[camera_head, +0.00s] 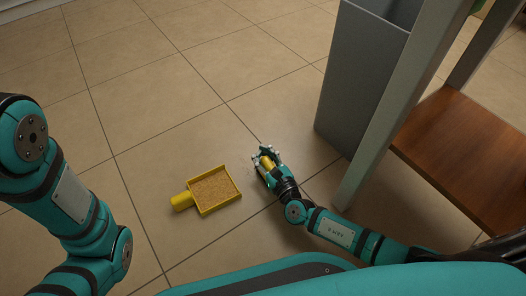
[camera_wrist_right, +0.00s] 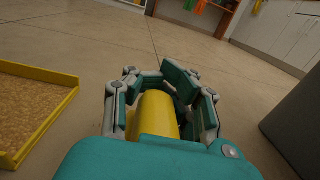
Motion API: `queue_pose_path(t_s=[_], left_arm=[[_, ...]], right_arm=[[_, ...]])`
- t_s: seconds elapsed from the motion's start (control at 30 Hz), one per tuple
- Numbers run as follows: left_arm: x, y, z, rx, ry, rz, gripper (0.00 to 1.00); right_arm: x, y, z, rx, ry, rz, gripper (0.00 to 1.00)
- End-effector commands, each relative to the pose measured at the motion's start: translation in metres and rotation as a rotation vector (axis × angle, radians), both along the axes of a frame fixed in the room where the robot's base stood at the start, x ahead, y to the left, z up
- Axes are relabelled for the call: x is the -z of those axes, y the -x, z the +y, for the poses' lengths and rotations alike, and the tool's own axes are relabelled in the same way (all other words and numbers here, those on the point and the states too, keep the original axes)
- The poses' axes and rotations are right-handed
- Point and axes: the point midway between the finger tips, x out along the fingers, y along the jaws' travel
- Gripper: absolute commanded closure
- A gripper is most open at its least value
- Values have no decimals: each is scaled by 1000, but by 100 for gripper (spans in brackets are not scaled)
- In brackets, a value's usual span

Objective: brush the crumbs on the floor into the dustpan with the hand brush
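The yellow dustpan (camera_head: 236,201) lies on the floor with its handle to the left. Its inside is covered by a speckled tan-brown layer; I cannot tell whether this is crumbs or its own surface. In the right wrist view the dustpan (camera_wrist_right: 40,71) is at the left, apart from the gripper. My right gripper (camera_head: 264,155) is low over the floor, right of the dustpan. In the right wrist view its fingers are closed around a yellow cylinder (camera_wrist_right: 154,116), seemingly the hand brush's handle. Bristles are hidden. My left gripper is out of view.
A tall grey bin (camera_head: 354,85) stands at the right, beside a grey table leg (camera_head: 385,110) and a low wooden shelf (camera_head: 462,150). The tiled floor (camera_head: 130,90) is clear beyond and left of the dustpan.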

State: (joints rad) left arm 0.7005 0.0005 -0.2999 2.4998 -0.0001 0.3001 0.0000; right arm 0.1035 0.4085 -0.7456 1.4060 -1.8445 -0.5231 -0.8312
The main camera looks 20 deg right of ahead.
Motion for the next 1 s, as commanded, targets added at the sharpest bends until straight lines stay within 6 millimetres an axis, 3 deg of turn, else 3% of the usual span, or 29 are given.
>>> queue_pose_path(t_s=[1.0], left_arm=[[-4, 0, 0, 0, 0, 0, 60]], right_arm=[[3, 14, 45, -3, -2, 7, 100]])
